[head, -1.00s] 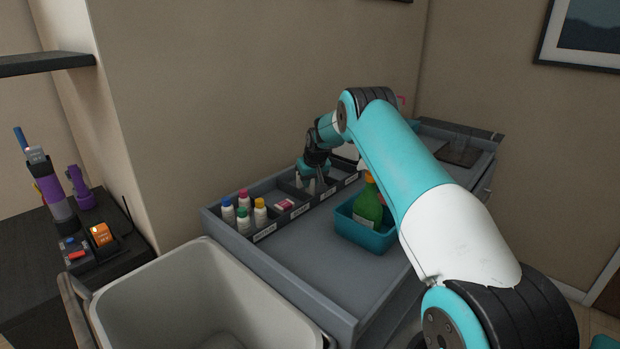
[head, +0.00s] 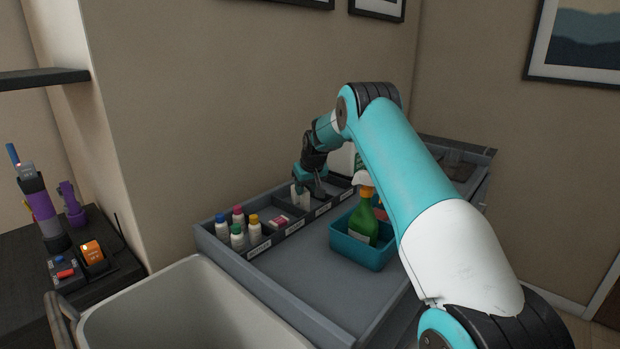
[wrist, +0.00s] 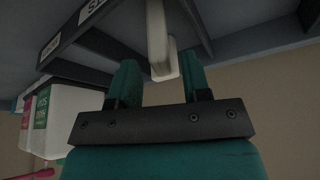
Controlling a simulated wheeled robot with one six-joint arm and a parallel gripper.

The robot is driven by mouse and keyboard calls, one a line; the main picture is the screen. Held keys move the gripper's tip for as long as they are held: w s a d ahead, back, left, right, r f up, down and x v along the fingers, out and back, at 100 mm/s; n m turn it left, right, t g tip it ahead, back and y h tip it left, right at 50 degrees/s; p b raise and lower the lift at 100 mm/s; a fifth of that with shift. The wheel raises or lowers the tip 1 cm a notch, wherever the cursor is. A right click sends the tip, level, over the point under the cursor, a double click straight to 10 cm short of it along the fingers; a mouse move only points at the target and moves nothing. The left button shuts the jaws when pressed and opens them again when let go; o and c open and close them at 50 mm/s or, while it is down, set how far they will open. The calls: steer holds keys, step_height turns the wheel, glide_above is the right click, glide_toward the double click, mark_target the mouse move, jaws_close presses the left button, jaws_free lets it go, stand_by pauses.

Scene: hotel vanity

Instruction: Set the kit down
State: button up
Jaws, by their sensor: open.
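A slim white item, likely the kit (wrist: 158,40), stands between the two teal fingers of my gripper (wrist: 159,82) in the wrist view. The fingers are open, with a gap visible on at least one side of it. In the head view my gripper (head: 308,188) is low over the divided rack along the back of the grey cart top, and the white kit (head: 297,196) shows beneath it in a compartment. Whether its bottom touches the compartment floor is hidden.
Several capped bottles (head: 237,234) and a pink-and-white box (head: 278,222) fill compartments to the left. A teal caddy (head: 352,250) with a green spray bottle (head: 364,222) stands in front. A grey bin (head: 180,312) is at front left. The cart's front-left surface (head: 310,265) is clear.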

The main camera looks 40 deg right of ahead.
steer(key=d+b+v, duration=0.1)
steer(key=b+v, duration=0.1)
steer(key=v, duration=0.5)
steer(key=s+a+r+n+y, duration=0.1)
steer(key=s+a+r+n, duration=0.2)
steer(key=a, duration=0.7)
steer(key=s+a+r+g+y, duration=0.1)
steer(key=s+a+r, duration=0.2)
steer(key=s+a, duration=0.5)
steer(key=s+a+r+n+y, duration=0.1)
steer(key=s+a+r+n, duration=0.15)
steer(key=a, duration=0.95)
steer(key=s+a+n+g+y, duration=0.1)
steer(key=s+a, duration=0.5)
steer(key=s, duration=0.7)
steer(key=s+a+n+g+y, duration=0.1)
steer(key=s+a, duration=0.5)
steer(key=s, duration=0.8)
steer(key=shift+a+f+n+g, duration=0.3)
steer(key=shift+n+g, duration=0.3)
steer(key=shift+n, duration=0.55)
